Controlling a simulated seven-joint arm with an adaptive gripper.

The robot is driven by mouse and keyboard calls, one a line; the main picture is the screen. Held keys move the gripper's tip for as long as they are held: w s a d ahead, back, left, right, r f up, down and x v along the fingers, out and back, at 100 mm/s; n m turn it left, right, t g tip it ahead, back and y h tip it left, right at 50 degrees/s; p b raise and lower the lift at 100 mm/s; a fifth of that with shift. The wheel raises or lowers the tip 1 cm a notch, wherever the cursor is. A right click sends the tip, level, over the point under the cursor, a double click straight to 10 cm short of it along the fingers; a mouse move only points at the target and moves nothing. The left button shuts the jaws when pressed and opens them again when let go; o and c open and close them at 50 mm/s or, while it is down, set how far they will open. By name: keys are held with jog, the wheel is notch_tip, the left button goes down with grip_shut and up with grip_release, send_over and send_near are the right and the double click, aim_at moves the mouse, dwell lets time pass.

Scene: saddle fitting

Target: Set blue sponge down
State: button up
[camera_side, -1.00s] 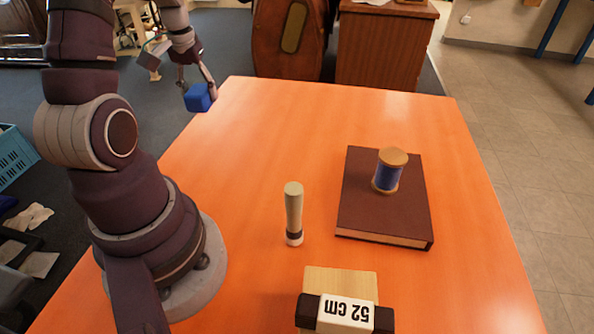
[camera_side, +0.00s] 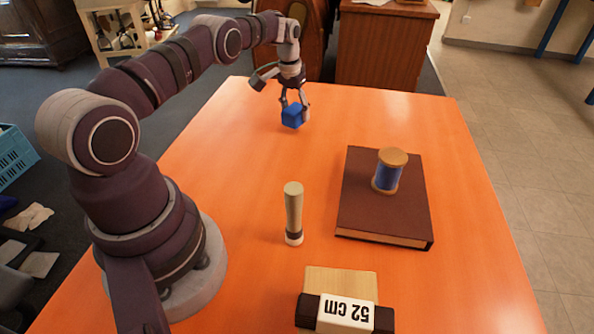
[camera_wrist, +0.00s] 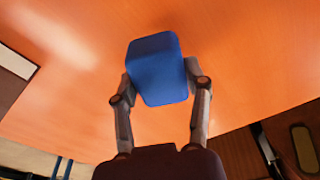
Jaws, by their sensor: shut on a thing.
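The blue sponge (camera_side: 292,115) is a small blue block between the fingers of my gripper (camera_side: 294,108), over the far part of the orange table (camera_side: 250,150). In the wrist view the sponge (camera_wrist: 158,68) sits between the two fingertips of my gripper (camera_wrist: 160,82), one on each side. The gripper is shut on it. The sponge looks close above the table; I cannot tell if its underside touches.
A dark red book (camera_side: 385,215) with a blue thread spool (camera_side: 389,171) on it lies at right. A pale-topped upright peg (camera_side: 293,213) stands mid-table. A wooden block labelled 52 cm (camera_side: 345,300) is at the near edge. The table around the sponge is clear.

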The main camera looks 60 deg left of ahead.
jog(key=shift+f, duration=0.8)
jog(key=shift+f, duration=0.1)
jog(key=o, duration=1)
jog(key=shift+o, duration=0.2)
